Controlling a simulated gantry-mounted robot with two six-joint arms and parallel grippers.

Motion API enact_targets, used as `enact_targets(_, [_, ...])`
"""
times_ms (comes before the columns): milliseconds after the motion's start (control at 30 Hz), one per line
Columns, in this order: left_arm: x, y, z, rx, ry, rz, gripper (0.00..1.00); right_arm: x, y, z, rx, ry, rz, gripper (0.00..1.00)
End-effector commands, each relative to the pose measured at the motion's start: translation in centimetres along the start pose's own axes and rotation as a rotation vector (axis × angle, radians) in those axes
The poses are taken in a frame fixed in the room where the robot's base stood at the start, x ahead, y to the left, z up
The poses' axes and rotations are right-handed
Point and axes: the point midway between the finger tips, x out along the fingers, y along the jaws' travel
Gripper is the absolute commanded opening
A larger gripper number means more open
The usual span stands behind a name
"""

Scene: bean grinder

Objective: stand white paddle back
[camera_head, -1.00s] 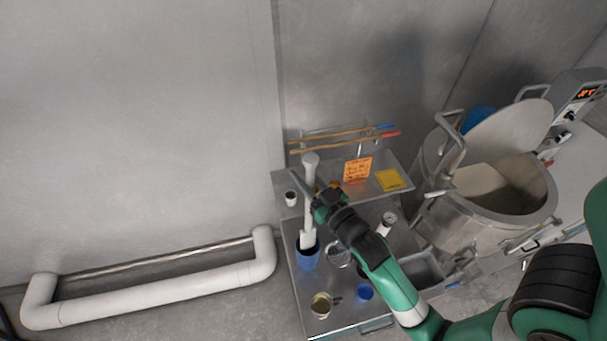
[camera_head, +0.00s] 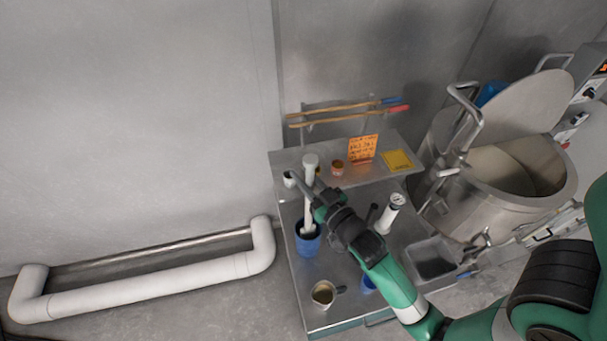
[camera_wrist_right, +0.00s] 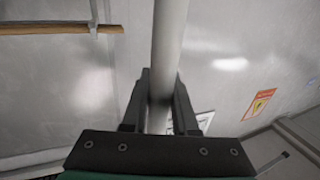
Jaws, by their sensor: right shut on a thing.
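The white paddle (camera_head: 309,180) stands nearly upright, its lower end inside the blue container (camera_head: 307,242) on the metal cart. My right gripper (camera_head: 306,190) is shut on the paddle's shaft, below its knobbed top. In the right wrist view the pale shaft (camera_wrist_right: 166,60) runs between the two dark fingers of my right gripper (camera_wrist_right: 160,105). The paddle's lowest part is hidden inside the container. My left gripper is not in view.
The metal cart (camera_head: 290,265) also holds a metal cup (camera_head: 323,293), a white cylinder (camera_head: 391,212) and a grey bin (camera_head: 432,257). An orange sign (camera_head: 363,149) and a yellow pad (camera_head: 398,161) are on its upper shelf. A big steel kettle (camera_head: 510,205) stands right.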

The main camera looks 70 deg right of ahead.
Motion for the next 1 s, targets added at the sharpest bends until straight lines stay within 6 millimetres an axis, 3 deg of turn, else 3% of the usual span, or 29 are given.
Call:
enact_targets(33, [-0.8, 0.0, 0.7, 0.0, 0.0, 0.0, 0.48, 0.0, 0.0, 1.0, 0.0, 0.003, 0.0, 0.0])
enact_targets(233, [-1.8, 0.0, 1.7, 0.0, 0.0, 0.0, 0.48, 0.0, 0.0, 2.7, 0.0, 0.002, 0.0, 0.0])
enact_targets(667, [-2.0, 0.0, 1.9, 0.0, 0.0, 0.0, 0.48, 0.0, 0.0, 3.1, 0.0, 0.002, 0.0, 0.0])
enact_targets(700, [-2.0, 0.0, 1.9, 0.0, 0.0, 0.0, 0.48, 0.0, 0.0, 3.1, 0.0, 0.002, 0.0, 0.3])
enact_targets(867, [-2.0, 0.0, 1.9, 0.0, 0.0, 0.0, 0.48, 0.0, 0.0, 3.1, 0.0, 0.001, 0.0, 0.59])
enact_targets(1000, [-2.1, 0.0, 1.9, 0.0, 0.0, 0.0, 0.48, 0.0, 0.0, 3.2, 0.0, 0.0, 0.0, 0.62])
